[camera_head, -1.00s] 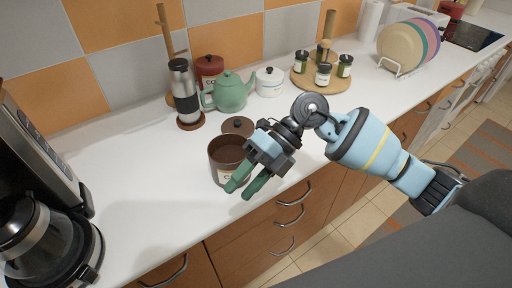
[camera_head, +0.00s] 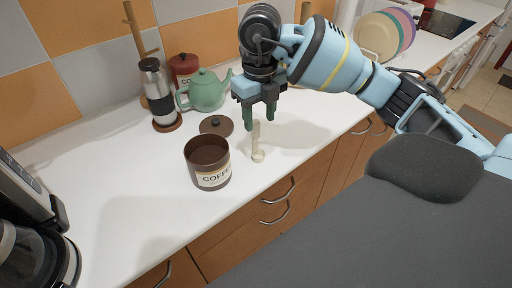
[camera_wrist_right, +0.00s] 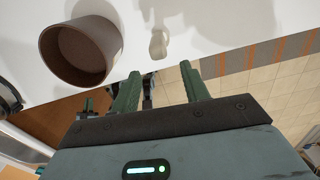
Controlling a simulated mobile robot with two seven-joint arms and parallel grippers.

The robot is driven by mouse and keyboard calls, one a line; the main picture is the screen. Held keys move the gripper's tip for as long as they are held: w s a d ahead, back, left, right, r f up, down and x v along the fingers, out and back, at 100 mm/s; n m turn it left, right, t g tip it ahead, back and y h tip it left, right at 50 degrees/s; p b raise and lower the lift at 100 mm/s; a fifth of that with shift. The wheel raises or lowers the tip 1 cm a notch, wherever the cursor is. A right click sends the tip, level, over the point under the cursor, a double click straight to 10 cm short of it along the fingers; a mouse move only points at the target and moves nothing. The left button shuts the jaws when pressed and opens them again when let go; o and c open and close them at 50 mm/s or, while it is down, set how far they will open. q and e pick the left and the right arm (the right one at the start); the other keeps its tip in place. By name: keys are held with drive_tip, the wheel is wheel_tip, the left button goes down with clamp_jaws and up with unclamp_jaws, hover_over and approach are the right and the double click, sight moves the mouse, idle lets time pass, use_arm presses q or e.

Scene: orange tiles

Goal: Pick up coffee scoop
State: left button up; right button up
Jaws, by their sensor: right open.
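The coffee scoop (camera_head: 258,156) is pale beige, on the white counter right of the brown coffee canister (camera_head: 207,165). Its handle points up the picture, toward my right gripper (camera_head: 260,120). The gripper is open and empty, fingers pointing down, above the handle end. In the right wrist view, the scoop (camera_wrist_right: 158,44) shows beyond the gap between the two green fingers (camera_wrist_right: 160,82), and the canister (camera_wrist_right: 78,52) is to the left, open and with no lid. I cannot tell how high the fingertips are above the counter.
The brown lid (camera_head: 216,125) lies behind the canister. A green teapot (camera_head: 206,93), a steel flask (camera_head: 157,92) and a red canister (camera_head: 184,68) stand at the back. A coffee maker (camera_head: 30,250) is at the left. The counter in front of the flask is clear.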

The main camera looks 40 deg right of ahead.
sight(257, 123)
drive_tip(key=shift+w+d+f, duration=0.1)
drive_tip(key=shift+w+f, duration=0.1)
drive_tip(key=shift+f, duration=0.8)
drive_tip(key=shift+w+a+f, duration=0.1)
drive_tip(key=shift+w+f, duration=0.1)
drive_tip(key=shift+f, duration=0.8)
drive_tip(key=shift+w+d+f, duration=0.1)
drive_tip(key=shift+w+f, duration=0.1)
drive_tip(key=shift+f, duration=0.8)
clamp_jaws()
